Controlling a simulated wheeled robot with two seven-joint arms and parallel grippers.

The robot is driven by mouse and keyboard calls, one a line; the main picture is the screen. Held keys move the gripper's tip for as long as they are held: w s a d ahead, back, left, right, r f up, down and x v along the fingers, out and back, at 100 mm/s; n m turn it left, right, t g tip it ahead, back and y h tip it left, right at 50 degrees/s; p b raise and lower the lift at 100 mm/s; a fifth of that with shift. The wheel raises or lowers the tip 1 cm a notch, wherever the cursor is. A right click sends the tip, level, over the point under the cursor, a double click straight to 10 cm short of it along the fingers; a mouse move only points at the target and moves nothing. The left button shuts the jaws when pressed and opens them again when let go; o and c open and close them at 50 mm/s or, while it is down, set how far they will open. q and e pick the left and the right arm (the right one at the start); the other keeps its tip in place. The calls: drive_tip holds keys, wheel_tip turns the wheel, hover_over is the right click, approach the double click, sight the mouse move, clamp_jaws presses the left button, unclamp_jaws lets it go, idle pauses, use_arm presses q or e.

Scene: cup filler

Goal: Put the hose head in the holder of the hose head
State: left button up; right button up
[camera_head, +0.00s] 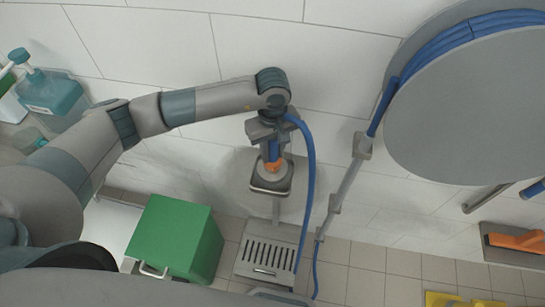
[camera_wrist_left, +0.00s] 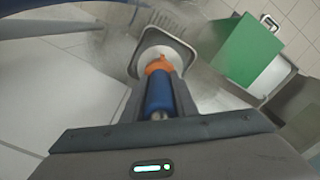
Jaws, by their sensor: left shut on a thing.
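My left gripper (camera_head: 270,140) is shut on the hose head (camera_head: 273,152), which has a blue body and an orange end. The hose head also shows in the left wrist view (camera_wrist_left: 159,92), pointing away from the jaws. Its orange end overlaps a square grey-rimmed piece with a white centre, which looks like the holder (camera_head: 271,187). The holder also shows in the left wrist view (camera_wrist_left: 180,52). I cannot tell whether the orange end is inside it or just above it. A blue hose (camera_head: 311,170) curves down from the gripper. My right gripper is not in view.
A green box (camera_head: 175,238) and a slotted grey grate (camera_head: 268,258) are below the holder. A large grey hose reel (camera_head: 470,105) is at the upper right, with a grey pipe (camera_head: 345,185) beside it. Bottles stand at the far left. An orange tool (camera_head: 515,240) is at the right.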

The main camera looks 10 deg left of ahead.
sight(273, 158)
use_arm(q)
wheel_tip(273, 158, down, 3)
drive_tip(key=shift+r+p, duration=0.2)
drive_tip(key=shift+p, duration=0.4)
drive_tip(key=shift+f, duration=0.4)
drive_tip(key=shift+f, duration=0.15)
drive_tip(key=o, duration=1)
drive_tip(key=shift+o, duration=0.2)
drive_tip(key=shift+r, duration=0.25)
